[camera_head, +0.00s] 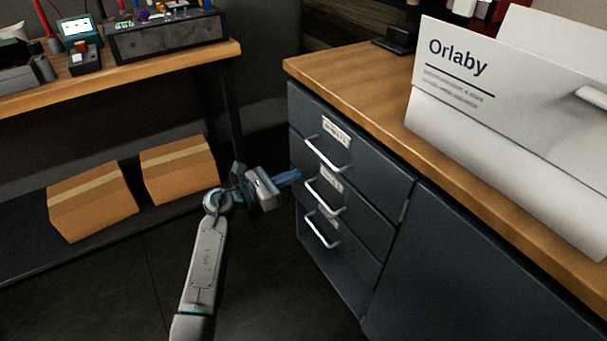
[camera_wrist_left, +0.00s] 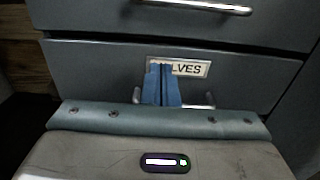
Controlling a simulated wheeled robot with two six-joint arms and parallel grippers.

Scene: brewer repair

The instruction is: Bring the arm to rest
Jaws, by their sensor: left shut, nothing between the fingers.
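My left gripper (camera_head: 289,178) is in the middle of the head view, its blue fingers pointing right toward the drawer fronts of the dark cabinet (camera_head: 392,245). In the left wrist view the blue fingers (camera_wrist_left: 161,85) are together and empty. They stand in front of a drawer label (camera_wrist_left: 193,68) ending in "LVES" and cover part of that drawer's handle (camera_wrist_left: 200,105). I cannot tell whether the fingers touch the drawer. My right gripper does not show.
The cabinet has several drawers with white handles (camera_head: 322,157) and a wooden top (camera_head: 357,84). A white "Orlaby" box (camera_head: 470,115) stands on it. At left, a workbench (camera_head: 160,72) holds electronics, with cardboard boxes (camera_head: 92,203) on its lower shelf. The floor (camera_head: 270,285) looks clear.

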